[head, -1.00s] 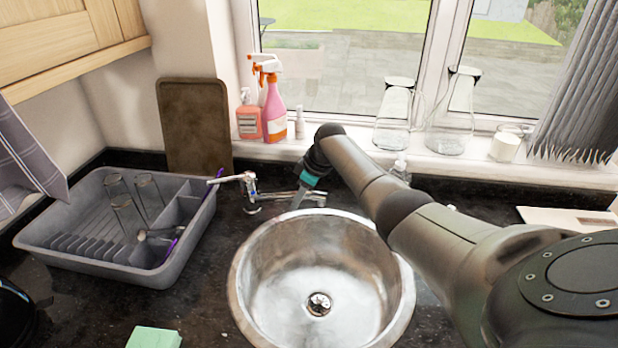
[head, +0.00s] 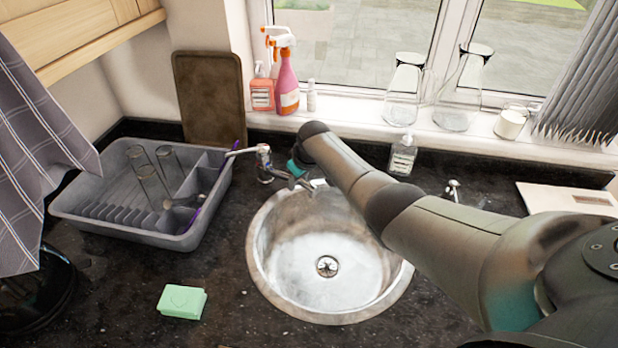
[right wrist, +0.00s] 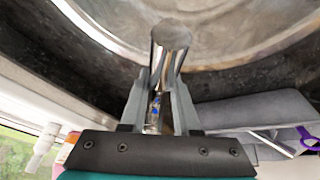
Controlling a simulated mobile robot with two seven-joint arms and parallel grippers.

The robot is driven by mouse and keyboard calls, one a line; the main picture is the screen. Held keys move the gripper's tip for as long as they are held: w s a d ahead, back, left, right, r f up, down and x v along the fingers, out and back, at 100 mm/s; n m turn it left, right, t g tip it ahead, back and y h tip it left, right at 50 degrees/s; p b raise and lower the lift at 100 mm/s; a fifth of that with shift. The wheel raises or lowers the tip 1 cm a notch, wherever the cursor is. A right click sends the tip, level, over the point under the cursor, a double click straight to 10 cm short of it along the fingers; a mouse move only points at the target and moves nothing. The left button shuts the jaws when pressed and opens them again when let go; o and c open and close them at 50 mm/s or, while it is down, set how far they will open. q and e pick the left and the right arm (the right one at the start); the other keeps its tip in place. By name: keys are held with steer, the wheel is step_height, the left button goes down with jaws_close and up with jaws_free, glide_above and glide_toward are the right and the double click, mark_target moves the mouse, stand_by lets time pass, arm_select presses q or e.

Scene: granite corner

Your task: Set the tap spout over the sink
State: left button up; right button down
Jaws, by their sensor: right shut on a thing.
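The chrome tap (head: 263,163) stands on the dark counter behind the sink's left edge, with a pale lever pointing left. The round steel sink (head: 325,295) is in the middle of the head view. My right gripper (head: 297,179) is at the tap, at the sink's back left rim. In the right wrist view, the fingers of my right gripper (right wrist: 160,95) are shut around the chrome spout (right wrist: 171,42). The spout's round end overlaps the sink rim (right wrist: 215,55) in that view. Its height over the bowl is hard to judge. My left gripper is not in view.
A grey dish rack (head: 85,205) with glasses stands left of the tap. A green sponge (head: 182,301) lies on the front counter. A soap bottle (head: 402,157) stands behind my right arm. Spray bottles (head: 287,85) and glass jugs (head: 403,95) line the windowsill.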

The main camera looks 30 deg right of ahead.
steer(key=shift+a, duration=0.1)
stand_by(0.3)
steer(key=c, duration=0.7)
jaws_free()
steer(key=shift+o, duration=0.2)
steer(key=shift+s+r, duration=0.15)
steer(key=shift+r, duration=0.3)
steer(key=p+v, duration=0.3)
steer(key=v, duration=1.1)
steer(key=shift+s, duration=0.15)
steer(key=shift+r, duration=0.1)
